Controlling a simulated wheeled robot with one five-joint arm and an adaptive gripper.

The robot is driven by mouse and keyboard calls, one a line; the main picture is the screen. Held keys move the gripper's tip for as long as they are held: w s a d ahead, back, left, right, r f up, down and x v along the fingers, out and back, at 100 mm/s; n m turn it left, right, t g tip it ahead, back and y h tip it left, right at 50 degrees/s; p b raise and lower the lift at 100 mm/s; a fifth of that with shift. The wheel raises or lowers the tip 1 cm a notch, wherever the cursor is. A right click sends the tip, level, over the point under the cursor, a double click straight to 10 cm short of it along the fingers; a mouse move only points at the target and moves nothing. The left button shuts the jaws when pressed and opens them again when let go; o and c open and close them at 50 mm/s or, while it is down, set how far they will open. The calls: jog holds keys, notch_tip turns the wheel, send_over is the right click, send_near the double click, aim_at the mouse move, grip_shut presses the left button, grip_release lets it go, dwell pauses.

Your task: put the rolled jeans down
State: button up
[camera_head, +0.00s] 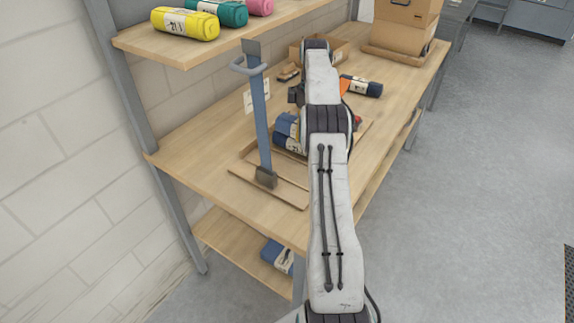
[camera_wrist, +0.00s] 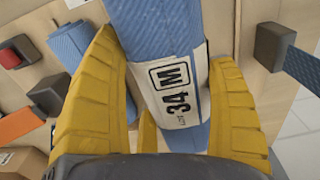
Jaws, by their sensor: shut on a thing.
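My gripper (camera_wrist: 166,75) has yellow ribbed fingers on both sides of rolled blue jeans (camera_wrist: 172,92) and is shut on them. The roll carries a white label reading "34 M" and runs up out of the top of the wrist view. Its underside is hidden, so I cannot tell whether it touches the surface below. In the head view my arm hides the gripper. Blue rolls (camera_head: 286,128) show just left of the arm, over a wooden tray (camera_head: 285,196) on the bench (camera_head: 205,165); I cannot tell which one is held.
A blue post (camera_head: 260,125) with a dark foot stands at the tray's left. Another blue roll (camera_wrist: 70,43) and a red button (camera_wrist: 12,57) lie left in the wrist view. A navy roll (camera_head: 367,88) and cardboard boxes (camera_head: 404,30) are farther back. The bench's near left is clear.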

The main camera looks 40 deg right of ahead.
send_over(287, 164)
jog(key=d, duration=0.1)
notch_tip(287, 164, down, 3)
jog(key=shift+s+f+p, duration=0.1)
jog(key=shift+s+p, duration=0.05)
jog(key=shift+p, duration=0.25)
jog(key=shift+a+f, duration=0.45)
jog(key=shift+a, duration=0.05)
notch_tip(287, 164, down, 3)
jog(key=p, duration=0.4)
jog(key=shift+r+p, duration=0.1)
jog(key=shift+p, duration=0.25)
jog(key=shift+w+f+p, duration=0.2)
jog(key=shift+f+p, duration=0.2)
jog(key=shift+f, duration=0.3)
jog(key=shift+f, duration=0.1)
jog(key=o, duration=1.2)
jog(key=shift+c, duration=0.2)
